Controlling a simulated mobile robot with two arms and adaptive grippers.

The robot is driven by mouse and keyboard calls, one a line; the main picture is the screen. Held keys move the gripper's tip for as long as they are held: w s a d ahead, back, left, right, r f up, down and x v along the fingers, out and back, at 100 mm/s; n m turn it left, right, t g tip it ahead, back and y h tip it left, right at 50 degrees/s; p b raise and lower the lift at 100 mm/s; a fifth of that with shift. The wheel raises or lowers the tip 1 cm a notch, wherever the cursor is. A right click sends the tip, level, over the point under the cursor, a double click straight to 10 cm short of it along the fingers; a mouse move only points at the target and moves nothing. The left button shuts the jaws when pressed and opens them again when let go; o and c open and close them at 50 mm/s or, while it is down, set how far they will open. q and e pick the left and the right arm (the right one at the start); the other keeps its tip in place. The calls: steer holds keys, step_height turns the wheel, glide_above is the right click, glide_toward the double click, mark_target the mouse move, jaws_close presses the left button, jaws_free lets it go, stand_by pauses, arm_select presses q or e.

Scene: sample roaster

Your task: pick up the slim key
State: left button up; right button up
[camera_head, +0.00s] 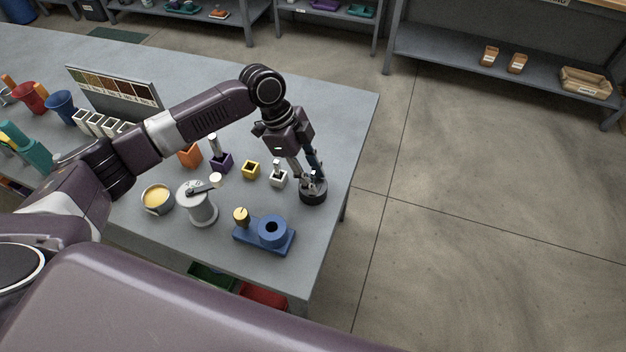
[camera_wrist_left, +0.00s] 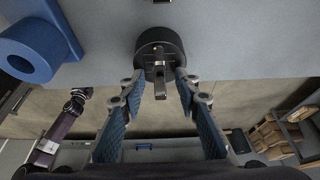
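A slim grey metal piece (camera_wrist_left: 160,89), which I take to be the slim key, stands up from a round black base (camera_wrist_left: 152,45). The base also shows in the head view (camera_head: 314,196) near the table's right edge. My left gripper (camera_head: 314,176) points down over this base. In the left wrist view its fingers (camera_wrist_left: 161,82) are apart, one on each side of the metal piece, with gaps that look clear. The fingers partly hide the piece in the head view. A purple arm of mine (camera_wrist_left: 50,135) shows at lower left in the wrist view; its gripper is too small to read.
A white holder (camera_head: 278,181) with a metal piece stands just left of the gripper. The table's right edge is close; floor lies beyond.

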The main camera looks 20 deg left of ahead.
arm_select(q)
steer(key=shift+c, duration=0.2)
jaws_close()
